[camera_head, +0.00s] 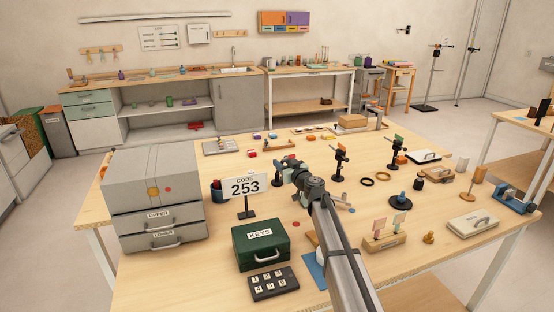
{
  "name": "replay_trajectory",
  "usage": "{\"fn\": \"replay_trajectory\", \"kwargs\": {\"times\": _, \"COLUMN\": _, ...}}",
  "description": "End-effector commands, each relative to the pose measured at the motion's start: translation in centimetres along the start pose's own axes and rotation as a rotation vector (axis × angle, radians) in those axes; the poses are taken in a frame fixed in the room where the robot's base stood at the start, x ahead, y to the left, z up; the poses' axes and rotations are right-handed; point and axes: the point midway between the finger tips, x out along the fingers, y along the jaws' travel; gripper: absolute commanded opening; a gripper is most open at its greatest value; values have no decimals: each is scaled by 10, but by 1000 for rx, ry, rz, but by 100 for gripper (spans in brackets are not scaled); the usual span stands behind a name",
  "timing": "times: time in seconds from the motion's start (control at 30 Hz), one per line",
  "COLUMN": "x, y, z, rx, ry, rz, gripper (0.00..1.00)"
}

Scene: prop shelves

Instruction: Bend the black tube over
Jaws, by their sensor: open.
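No single thing is clearly the black tube. A short black cylinder (418,184) stands upright on the right part of the wooden table. A dark upright piece (542,111) stands on the side table at the far right. Two black stands with coloured tops, a nearer one (340,162) and a farther one (398,151), are upright on the table. My gripper (285,171) is open above the middle of the table, left of the nearer stand and apart from the black cylinder. My arm partly hides the gripper and the table below it; the fingertips are small and hard to make out.
Left are a grey drawer unit (153,178), a code sign (245,187), a green keys box (261,242) and a black keypad (274,283).

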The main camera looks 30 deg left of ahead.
Motion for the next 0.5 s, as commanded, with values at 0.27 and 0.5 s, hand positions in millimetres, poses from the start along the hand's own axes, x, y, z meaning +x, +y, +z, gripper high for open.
{"fn": "replay_trajectory", "kwargs": {"times": 0.27, "x": 43, "y": 1, "z": 0, "rx": 0, "ry": 0, "rz": 0, "gripper": 40}}
{"fn": "replay_trajectory", "kwargs": {"times": 0.5, "x": 49, "y": 0, "z": 0, "rx": 0, "ry": 0, "rz": 0, "gripper": 40}}
